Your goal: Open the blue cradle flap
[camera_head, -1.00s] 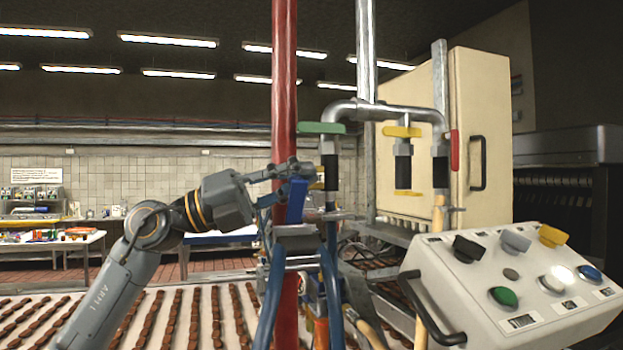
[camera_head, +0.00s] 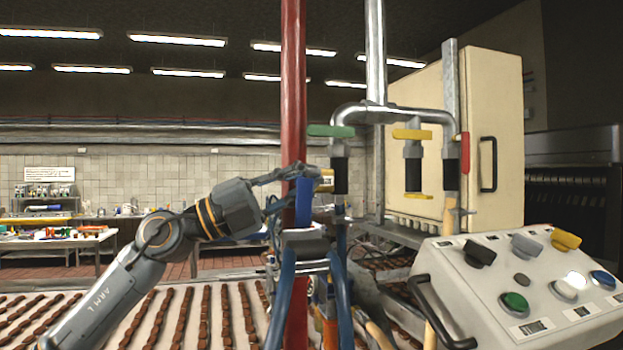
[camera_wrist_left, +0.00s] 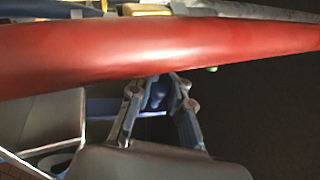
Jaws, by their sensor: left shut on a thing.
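The blue cradle flap (camera_head: 304,201) stands nearly upright on the grey cradle (camera_head: 304,236), in front of the red vertical pipe in the head view. My left gripper (camera_head: 304,178) reaches in from the left and is shut on the flap near its upper end. In the left wrist view, the fingers (camera_wrist_left: 160,108) point up beneath the red pipe. A dark blue piece (camera_wrist_left: 128,107) shows behind and beside them, and the pipe hides part of the grip area. My right gripper is not in view.
The red pipe (camera_head: 293,110) runs close beside my left fingers. Valves with green (camera_head: 331,131) and yellow (camera_head: 412,134) handles are just right. A control panel (camera_head: 520,290) stands at the lower right. Blue hoses (camera_head: 278,300) hang below the cradle.

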